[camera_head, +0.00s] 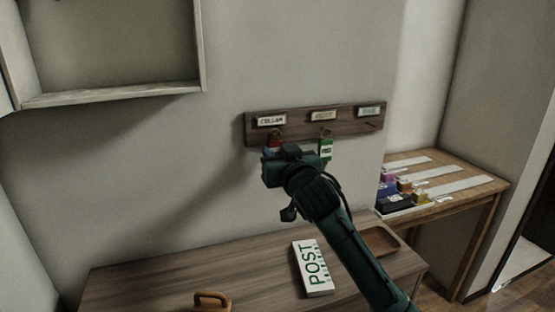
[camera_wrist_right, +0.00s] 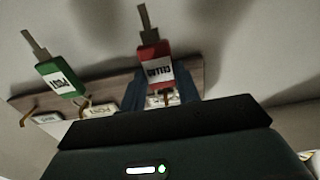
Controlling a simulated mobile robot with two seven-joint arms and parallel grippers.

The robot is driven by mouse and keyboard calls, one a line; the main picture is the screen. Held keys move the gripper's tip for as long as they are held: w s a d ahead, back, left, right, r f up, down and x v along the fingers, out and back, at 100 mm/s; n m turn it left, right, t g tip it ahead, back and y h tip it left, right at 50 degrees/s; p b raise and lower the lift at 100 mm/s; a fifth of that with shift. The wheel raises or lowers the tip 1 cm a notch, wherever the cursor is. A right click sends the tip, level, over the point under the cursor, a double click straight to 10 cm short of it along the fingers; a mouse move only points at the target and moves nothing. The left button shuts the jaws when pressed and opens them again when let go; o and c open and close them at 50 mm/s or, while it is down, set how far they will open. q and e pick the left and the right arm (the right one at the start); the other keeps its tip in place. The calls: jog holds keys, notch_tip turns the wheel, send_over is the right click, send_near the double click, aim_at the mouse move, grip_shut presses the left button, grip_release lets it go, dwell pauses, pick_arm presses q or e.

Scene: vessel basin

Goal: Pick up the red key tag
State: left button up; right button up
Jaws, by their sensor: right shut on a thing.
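The red key tag (camera_head: 275,140) is at the left hook of the wooden key rack (camera_head: 348,127), below the plate reading CELLAR (camera_head: 271,120). In the right wrist view the red tag (camera_wrist_right: 155,66) also bears a white CELLAR label, with its key pointing up in the picture. My right gripper (camera_head: 271,151) is at the tag, its blue fingers (camera_wrist_right: 160,90) shut on it from both sides. The gripper hides part of the tag in the head view. Whether its ring is still on the hook is unclear. My left gripper is not in view.
A green key tag (camera_head: 326,149) hangs close by at the middle hook; the right hook looks empty. Below are a wooden table (camera_head: 190,277) with a POST sign (camera_head: 313,268) and a brown tray (camera_head: 381,241). A side table (camera_head: 480,186) holds several coloured items.

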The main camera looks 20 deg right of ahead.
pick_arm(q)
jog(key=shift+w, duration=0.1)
pick_arm(e)
jog(key=s, duration=1.8)
jog(key=shift+d+r, duration=0.15)
jog(key=shift+d, duration=0.15)
